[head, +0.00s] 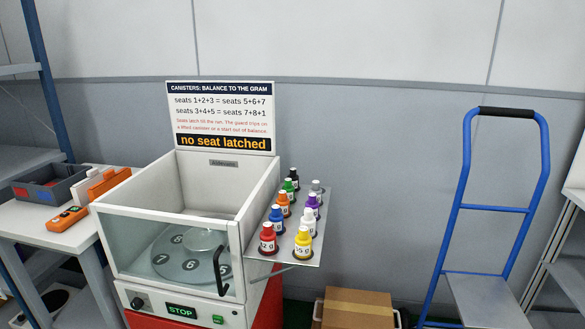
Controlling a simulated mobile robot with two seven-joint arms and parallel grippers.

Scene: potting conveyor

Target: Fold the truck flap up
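The blue hand truck (533,199) stands upright at the right in the head view, with a black grip (506,112) across its top. A grey plate, which looks like its flap (487,299), starts at the low blue crossbar and spreads out toward me. The near part of the plate is cut off by the bottom edge of the view. Its exact angle is hard to tell. Neither of my grippers is in view.
A cardboard box (357,309) sits on the floor left of the truck. A white machine (187,240) with a side shelf (257,245) of coloured canisters stands left of centre. A rack (560,235) is close on the truck's right. Grey wall stands behind.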

